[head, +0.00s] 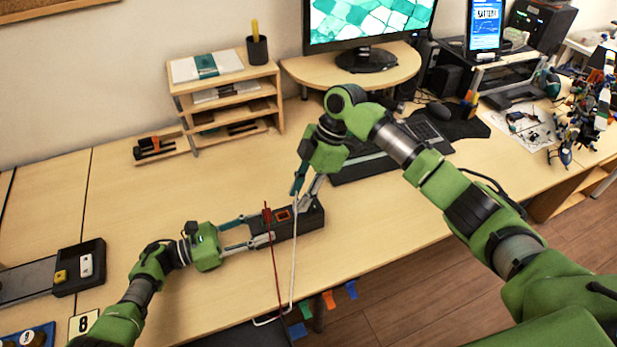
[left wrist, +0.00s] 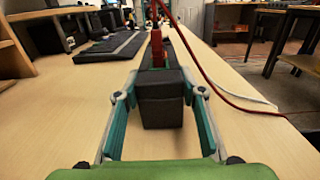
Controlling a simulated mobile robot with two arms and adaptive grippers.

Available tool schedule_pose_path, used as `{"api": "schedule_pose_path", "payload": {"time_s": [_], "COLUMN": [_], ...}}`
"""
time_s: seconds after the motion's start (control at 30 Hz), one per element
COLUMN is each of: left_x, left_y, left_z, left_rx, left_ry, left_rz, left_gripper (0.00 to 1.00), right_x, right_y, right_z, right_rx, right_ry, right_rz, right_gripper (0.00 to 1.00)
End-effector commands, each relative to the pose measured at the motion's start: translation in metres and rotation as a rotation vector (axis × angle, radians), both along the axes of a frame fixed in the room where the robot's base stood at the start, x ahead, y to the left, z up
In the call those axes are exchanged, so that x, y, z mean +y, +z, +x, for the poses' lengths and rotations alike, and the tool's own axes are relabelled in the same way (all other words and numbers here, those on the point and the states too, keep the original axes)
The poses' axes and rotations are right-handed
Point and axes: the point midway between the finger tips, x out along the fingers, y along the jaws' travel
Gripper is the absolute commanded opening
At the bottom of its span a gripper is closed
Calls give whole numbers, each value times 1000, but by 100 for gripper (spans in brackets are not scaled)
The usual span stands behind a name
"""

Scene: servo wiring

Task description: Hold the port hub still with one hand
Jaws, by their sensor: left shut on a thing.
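The port hub (head: 308,219) is a long dark block lying on the table, with an orange-edged port on its top. In the left wrist view its near end (left wrist: 161,110) fills the space between my fingers. My left gripper (head: 260,229) is shut on this near end, one finger along each side. A red plug (head: 267,213) with a red cable stands upright at the hub. My right gripper (head: 306,188) points down at the hub's far end, beside the upper end of a white cable (head: 294,255). I cannot tell whether its fingers grip the cable.
A keyboard (head: 365,166) lies behind the hub to the right. A small wooden shelf (head: 228,98) stands at the back left. The red and white cables run over the front table edge, near colored tags (head: 329,299).

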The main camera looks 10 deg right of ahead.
Motion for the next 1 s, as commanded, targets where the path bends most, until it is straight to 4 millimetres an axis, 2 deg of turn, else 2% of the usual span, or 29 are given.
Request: {"api": "schedule_pose_path", "payload": {"time_s": [0.2, 0.57, 0.67, 0.7, 0.8, 0.83, 0.87, 1.0], "left_x": [0, 0, 0, 0, 0, 0, 0, 0], "left_y": [0, 0, 0, 0, 0, 0, 0, 0], "left_z": [0, 0, 0, 0, 0, 0, 0, 0], "left_rx": [0, 0, 0, 0, 0, 0, 0, 0], "left_ry": [1, 0, 0, 0, 0, 0, 0, 0], "left_rz": [0, 0, 0, 0, 0, 0, 0, 0], "left_gripper": [12, 12, 12, 12, 12, 12, 12, 12], "right_x": [9, 11, 11, 11, 11, 11, 10, 10], "right_y": [-22, -26, -26, -26, -26, -26, -26, -26], "right_z": [-2, -2, -2, -2, -2, -2, -2, -2], "right_rx": [1, 0, -1, -1, -1, -1, -1, -1], "right_ry": [-1, -1, -1, -1, -1, -1, -1, -1], "right_rz": [1, 0, 0, 0, 0, 0, 0, 0], "right_gripper": [28, 28, 5, 0, 0, 5, 0, 0]}}
